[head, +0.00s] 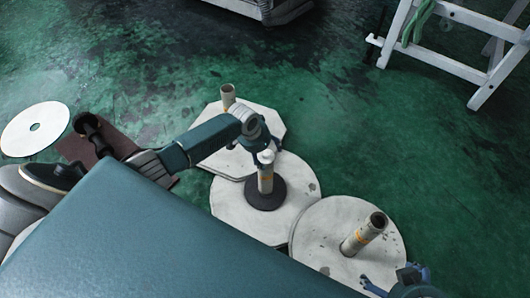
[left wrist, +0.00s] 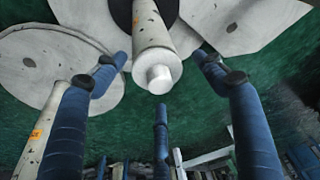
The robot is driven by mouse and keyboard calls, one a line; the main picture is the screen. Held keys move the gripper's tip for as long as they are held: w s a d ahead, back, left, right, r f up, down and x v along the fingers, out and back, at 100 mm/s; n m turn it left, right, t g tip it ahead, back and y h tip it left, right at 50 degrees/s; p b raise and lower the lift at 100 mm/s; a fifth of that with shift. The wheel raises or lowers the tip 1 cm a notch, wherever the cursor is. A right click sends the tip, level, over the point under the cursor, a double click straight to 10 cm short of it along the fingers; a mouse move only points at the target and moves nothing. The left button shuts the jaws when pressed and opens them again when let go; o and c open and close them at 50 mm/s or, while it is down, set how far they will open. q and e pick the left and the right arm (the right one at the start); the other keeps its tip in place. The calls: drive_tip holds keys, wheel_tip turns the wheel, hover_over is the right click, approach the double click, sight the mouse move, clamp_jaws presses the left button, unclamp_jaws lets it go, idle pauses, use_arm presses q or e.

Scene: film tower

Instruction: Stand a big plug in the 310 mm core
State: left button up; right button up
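A pale core (head: 266,184) with a yellow-orange label stands upright in a black round base (head: 266,196) on the middle white disc. A white plug (head: 266,156) sits on its top end. In the left wrist view the plug (left wrist: 158,79) shows as a wide white cap with a small knob, in line with the core (left wrist: 144,12). My left gripper (head: 265,150) is over this plug, its fingers spread around it and apart from it. My right gripper (head: 397,279) is partly cut off at the bottom edge; its visible fingers are spread. No print giving a core's length is readable.
Another core (head: 228,97) stands on an angular white board behind left. A third core (head: 362,235), open at the top, stands on the right disc (head: 320,245). A white ladder-like frame (head: 450,62) is at upper right. The green floor right of the discs is clear.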

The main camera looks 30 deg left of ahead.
use_arm(q)
drive_tip(key=v, duration=1.2)
